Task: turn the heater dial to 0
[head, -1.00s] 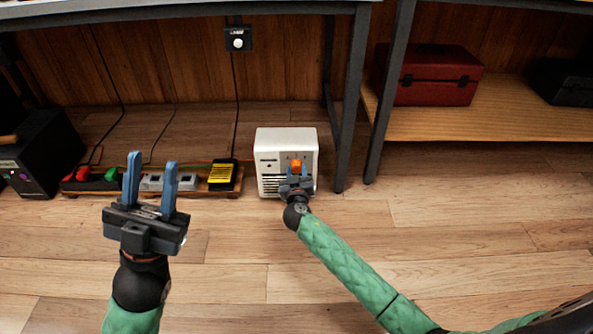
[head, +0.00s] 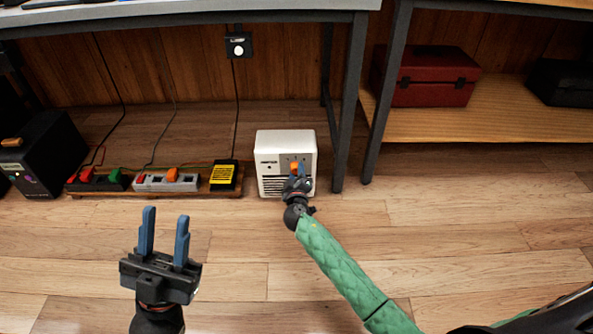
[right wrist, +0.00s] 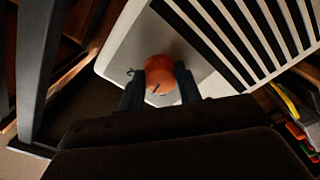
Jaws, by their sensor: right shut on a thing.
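The heater (head: 270,145) is a white box with dark vent slots, standing on the floor under the bench. Its orange dial (head: 294,168) is on the upper right of the front face. My right gripper (head: 298,171) is shut on the dial, with a finger on each side of it. In the right wrist view the round dial (right wrist: 160,72) sits between the two fingertips, with a small dark line on it. Small marks on the panel are too small to read. My left gripper (head: 164,238) is open and empty above the floor at the lower left.
Left of the heater, a board holds power strips (head: 165,181) with coloured switches and a yellow-black adapter (head: 223,175). A black box (head: 45,150) stands further left. A bench leg (head: 347,110) rises right of the heater. A red toolbox (head: 433,77) sits on a shelf. The floor in front is clear.

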